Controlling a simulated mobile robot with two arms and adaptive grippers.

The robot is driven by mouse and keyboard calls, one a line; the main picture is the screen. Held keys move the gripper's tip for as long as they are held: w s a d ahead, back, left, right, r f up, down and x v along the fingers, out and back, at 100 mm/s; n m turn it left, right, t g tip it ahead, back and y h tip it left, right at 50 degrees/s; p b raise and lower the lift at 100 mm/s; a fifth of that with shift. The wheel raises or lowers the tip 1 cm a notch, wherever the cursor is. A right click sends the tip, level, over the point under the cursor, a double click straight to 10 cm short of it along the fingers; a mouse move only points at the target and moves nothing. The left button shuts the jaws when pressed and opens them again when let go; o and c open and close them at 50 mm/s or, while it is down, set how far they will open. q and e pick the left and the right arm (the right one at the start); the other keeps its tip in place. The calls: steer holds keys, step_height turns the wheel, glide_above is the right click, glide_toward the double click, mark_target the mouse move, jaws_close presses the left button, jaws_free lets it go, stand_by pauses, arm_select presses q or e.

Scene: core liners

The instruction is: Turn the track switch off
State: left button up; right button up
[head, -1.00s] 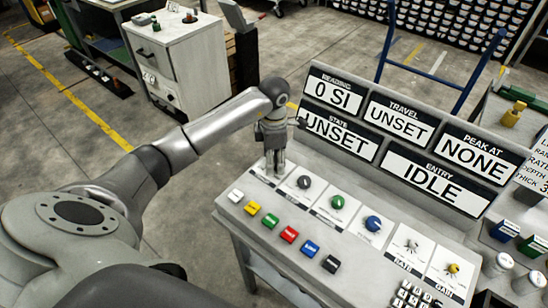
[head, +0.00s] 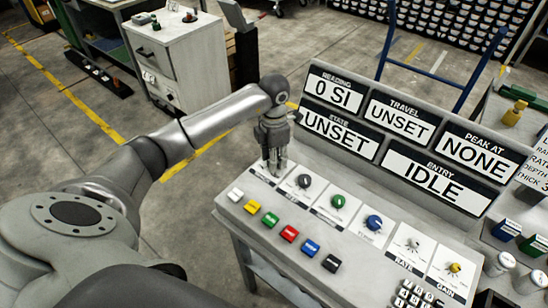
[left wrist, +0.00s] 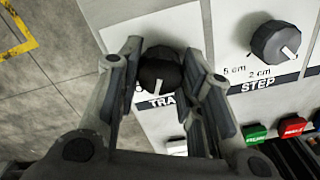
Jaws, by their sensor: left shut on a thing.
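The track switch is a dark round knob (left wrist: 160,72) on a white plate whose label starts "TRA" in the left wrist view. My left gripper (head: 276,170) is over the left end of the console (head: 300,291) in the head view, pointing down and hiding the knob there. In the left wrist view the fingers of my left gripper (left wrist: 163,84) are on both sides of the knob, shut on it. My right gripper is not in view.
A grey STEP knob (left wrist: 275,43) is to the right of the track switch. A row of coloured buttons (head: 289,233) runs along the console's front. Display panels (head: 354,117) stand behind, showing "0 SI", "UNSET", "NONE" and "IDLE".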

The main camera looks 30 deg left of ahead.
arm_select(q)
steer(key=n, duration=0.3)
steer(key=shift+n, duration=0.4)
steer(key=n, duration=0.3)
steer(key=shift+n+b, duration=0.3)
steer(key=shift+b, duration=0.05)
steer(key=n, duration=0.3)
steer(key=shift+n, duration=2.2)
steer(key=o, duration=1)
steer(key=shift+o, duration=0.2)
steer(key=shift+r, duration=0.2)
step_height(320, 180, up, 12)
steer(key=shift+f, duration=0.15)
